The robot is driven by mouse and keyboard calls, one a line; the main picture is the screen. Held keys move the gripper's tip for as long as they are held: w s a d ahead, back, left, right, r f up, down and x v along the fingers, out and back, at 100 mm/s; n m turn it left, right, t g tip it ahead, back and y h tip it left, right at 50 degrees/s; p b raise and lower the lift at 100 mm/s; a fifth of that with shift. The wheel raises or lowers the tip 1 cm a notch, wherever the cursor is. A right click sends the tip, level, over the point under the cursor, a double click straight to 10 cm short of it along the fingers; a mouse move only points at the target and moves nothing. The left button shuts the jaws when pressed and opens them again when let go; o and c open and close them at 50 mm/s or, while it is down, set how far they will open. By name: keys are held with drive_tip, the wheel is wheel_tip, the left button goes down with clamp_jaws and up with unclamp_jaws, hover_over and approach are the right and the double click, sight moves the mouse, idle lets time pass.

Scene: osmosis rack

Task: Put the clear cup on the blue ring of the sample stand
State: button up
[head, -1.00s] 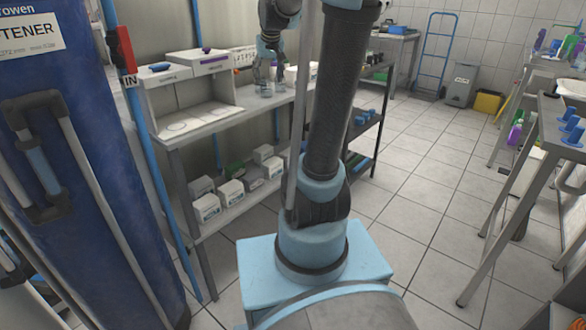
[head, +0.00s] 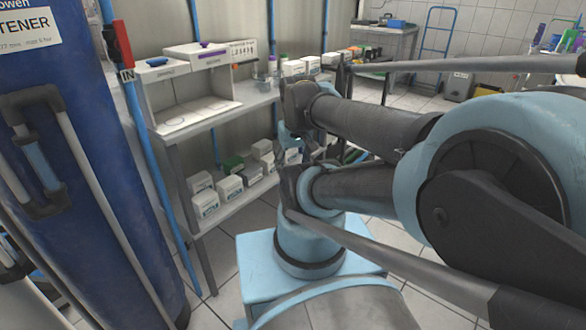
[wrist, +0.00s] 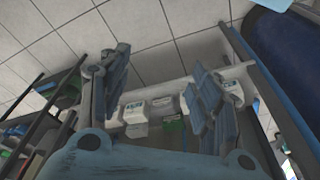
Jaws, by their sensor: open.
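The white sample stand (head: 184,66) is on the left part of the bench in the head view. It has a blue piece (head: 157,62) and a purple piece (head: 206,53) on top. Faint round marks show on its base, but I cannot tell which is the blue ring. A small, faint clear shape right of the stand may be the clear cup (head: 262,86); I cannot be sure. In the wrist view my gripper (wrist: 162,100) is open, its two blue-grey fingers wide apart with nothing held. In the head view my arm's links make the gripper hard to make out.
Several white boxes (head: 204,203) stand on the shelf under the bench; some show between the fingers in the wrist view (wrist: 135,111). A large blue tank (head: 90,150) stands at the left. More boxes and bottles (head: 293,66) line the bench's right end.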

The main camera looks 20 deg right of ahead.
drive_tip(key=shift+o, duration=0.6)
drive_tip(key=shift+s+f, duration=0.3)
drive_tip(key=w+r+n+t+y, duration=0.1)
drive_tip(key=w+r+n, duration=0.1)
drive_tip(key=w+r, duration=0.7)
drive_tip(key=w+r+n+t+y, duration=0.15)
drive_tip(key=w+r, duration=0.45)
drive_tip(key=w, duration=0.6)
drive_tip(key=w+r+n+t+y, duration=0.1)
drive_tip(key=w+r+n+y, duration=0.1)
drive_tip(key=w+r, duration=0.7)
drive_tip(key=w+d+r+n+t, duration=0.1)
drive_tip(key=w+d, duration=0.2)
drive_tip(key=w, duration=0.4)
drive_tip(key=w+d+r+n, duration=0.1)
drive_tip(key=w+d+r, duration=0.1)
drive_tip(key=w, duration=0.5)
drive_tip(key=shift+y, duration=0.35)
drive_tip(key=x, duration=1.1)
drive_tip(key=shift+w+a+f, duration=0.1)
drive_tip(key=shift+w+f, duration=0.1)
drive_tip(key=shift+f, duration=0.05)
drive_tip(key=shift+a+x, duration=0.2)
drive_tip(key=shift+x, duration=2.5)
drive_tip(key=shift+r, duration=0.15)
drive_tip(key=c, duration=1)
drive_tip(key=shift+r, duration=0.1)
